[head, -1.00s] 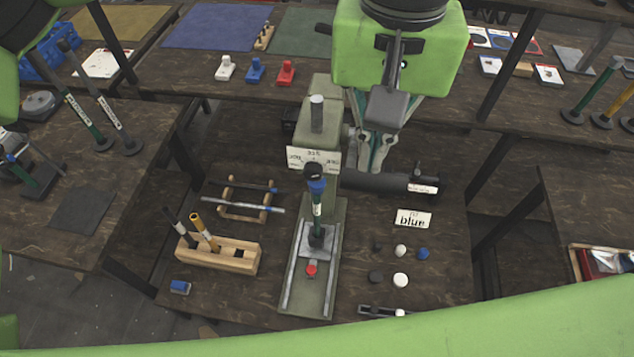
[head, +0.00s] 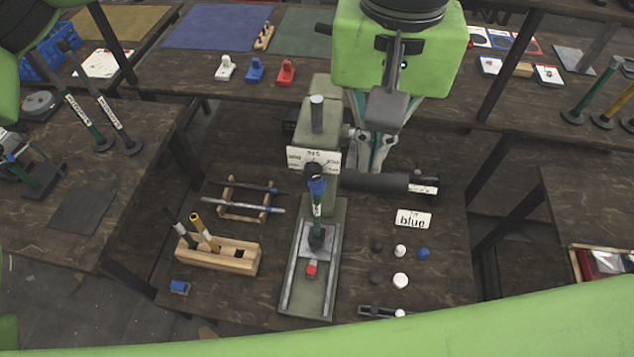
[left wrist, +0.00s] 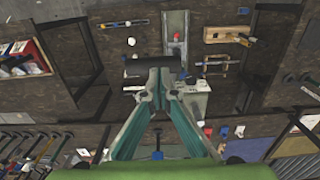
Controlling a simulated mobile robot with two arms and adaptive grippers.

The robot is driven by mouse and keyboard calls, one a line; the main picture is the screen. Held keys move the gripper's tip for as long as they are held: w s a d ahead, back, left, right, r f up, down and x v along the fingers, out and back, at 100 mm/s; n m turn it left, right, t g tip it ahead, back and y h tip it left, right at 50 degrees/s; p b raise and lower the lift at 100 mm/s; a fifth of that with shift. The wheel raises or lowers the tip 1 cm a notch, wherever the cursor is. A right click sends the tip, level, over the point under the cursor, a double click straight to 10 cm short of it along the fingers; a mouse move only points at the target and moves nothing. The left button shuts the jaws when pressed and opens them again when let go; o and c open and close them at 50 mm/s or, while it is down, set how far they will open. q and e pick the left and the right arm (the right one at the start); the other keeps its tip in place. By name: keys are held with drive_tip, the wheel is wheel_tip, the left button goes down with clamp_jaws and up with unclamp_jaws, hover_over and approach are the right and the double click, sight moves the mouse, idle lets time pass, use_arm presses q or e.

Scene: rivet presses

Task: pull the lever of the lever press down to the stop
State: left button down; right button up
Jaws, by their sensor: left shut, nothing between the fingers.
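The lever press stands in the middle of the table, with a grey-green column (head: 322,112) and a long base (head: 329,225). A dark, thick lever bar (head: 375,182) runs sideways to the right of the column and ends in a black part with a white label. My left gripper (head: 372,165) points down just behind this bar, and the bar hides its fingertips. In the left wrist view the fingers (left wrist: 158,88) are together and empty, and the dark bar (left wrist: 150,66) lies just beyond them. Contact cannot be told. My right gripper is not in view.
A blue-topped tool (head: 317,205) stands over the press base, near a red piece (head: 311,270). A wooden block with tools (head: 225,257) and a small rack (head: 242,200) stand left.

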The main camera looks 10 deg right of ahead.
sight(365, 188)
use_arm(q)
drive_tip(key=shift+f+b, duration=1)
drive_tip(key=shift+f, duration=0.25)
drive_tip(key=shift+s+a+f+b, duration=0.15)
drive_tip(key=shift+s+f+b, duration=0.25)
drive_tip(key=shift+f+b, duration=0.35)
drive_tip(key=shift+s+a+f+b, duration=0.1)
drive_tip(key=shift+s+f+b, duration=0.25)
drive_tip(key=shift+f+b, duration=0.3)
drive_tip(key=shift+s+a+f+b, duration=0.1)
drive_tip(key=shift+s+f+b, duration=0.25)
drive_tip(key=shift+f+b, duration=0.4)
drive_tip(key=shift+s+a+f+b, duration=0.1)
drive_tip(key=shift+s+f+b, duration=0.2)
drive_tip(key=shift+f+b, duration=0.45)
drive_tip(key=shift+r, duration=0.1)
drive_tip(key=shift+s+a+f+b, duration=0.1)
drive_tip(key=shift+s+f+b, duration=0.15)
drive_tip(key=shift+f+b, duration=0.55)
drive_tip(key=shift+s+a+f+b, duration=0.1)
drive_tip(key=shift+s+f+b, duration=0.1)
drive_tip(key=shift+f+b, duration=0.55)
drive_tip(key=shift+d, duration=0.1)
